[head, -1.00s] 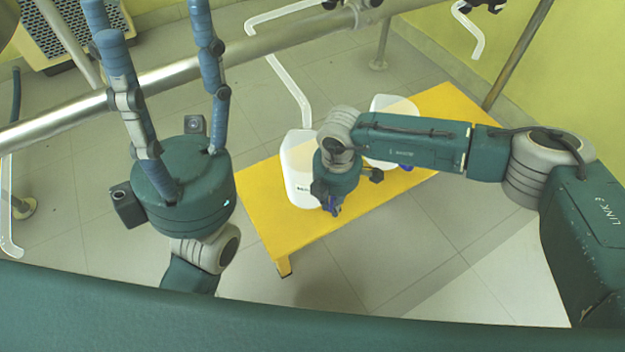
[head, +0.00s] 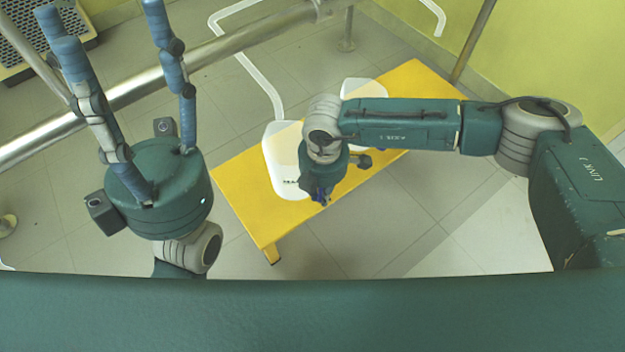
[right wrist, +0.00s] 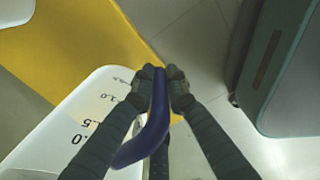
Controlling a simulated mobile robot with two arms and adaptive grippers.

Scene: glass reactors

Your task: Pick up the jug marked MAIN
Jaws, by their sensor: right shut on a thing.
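A white jug (head: 283,150) with dark lettering low on its side, too small and partly covered to read, is on the left part of a yellow bench (head: 240,195). My right gripper (head: 320,197) is at its right side, pointing down. In the right wrist view the jug (right wrist: 60,128) shows volume marks, and my right gripper (right wrist: 161,88) is shut on its blue-purple handle (right wrist: 145,145), one finger on each side. I cannot tell whether the jug's base touches the bench. My left gripper (head: 101,15) points up at the left, its blue fingers apart and empty.
A second white jug (head: 362,88) stands farther back on the bench, partly behind my right arm; a white corner of it shows in the right wrist view (right wrist: 14,10). A metal rail (head: 230,48) crosses behind my left gripper. The floor before the bench is clear.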

